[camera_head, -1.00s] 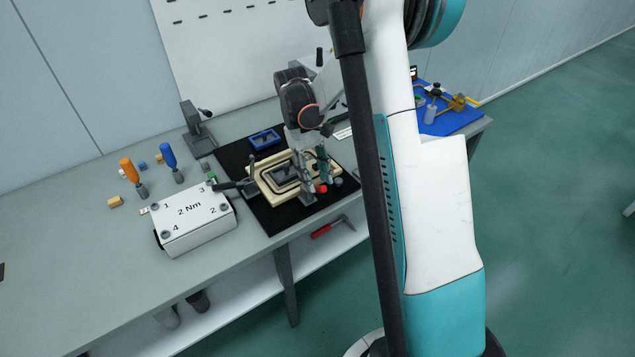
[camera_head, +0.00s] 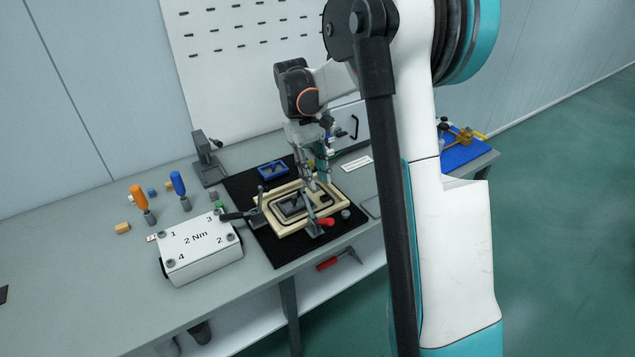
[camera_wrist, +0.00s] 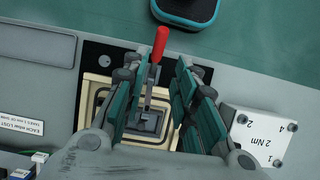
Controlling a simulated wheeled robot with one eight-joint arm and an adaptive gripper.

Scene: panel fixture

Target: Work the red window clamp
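The red window clamp (camera_head: 327,222) stands at the front edge of a cream framed panel (camera_head: 273,226), its red handle lying low and pointing right. In the wrist view the red handle (camera_wrist: 160,44) sits in the gap between my fingers, with its grey lever running toward the dark window (camera_wrist: 148,122). My gripper (camera_head: 320,184) is above the panel, behind and above the red handle. In the wrist view my gripper (camera_wrist: 161,64) has its green fingers spread apart, with nothing seen held. Contact with the handle cannot be seen.
A black-handled clamp (camera_head: 235,215) stands at the panel's left, next to a white "2 Nm" box (camera_head: 200,250). A blue tray (camera_head: 272,169) lies behind the panel. Orange (camera_head: 138,197) and blue (camera_head: 177,183) screwdrivers stand at left. The bench's left front is clear.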

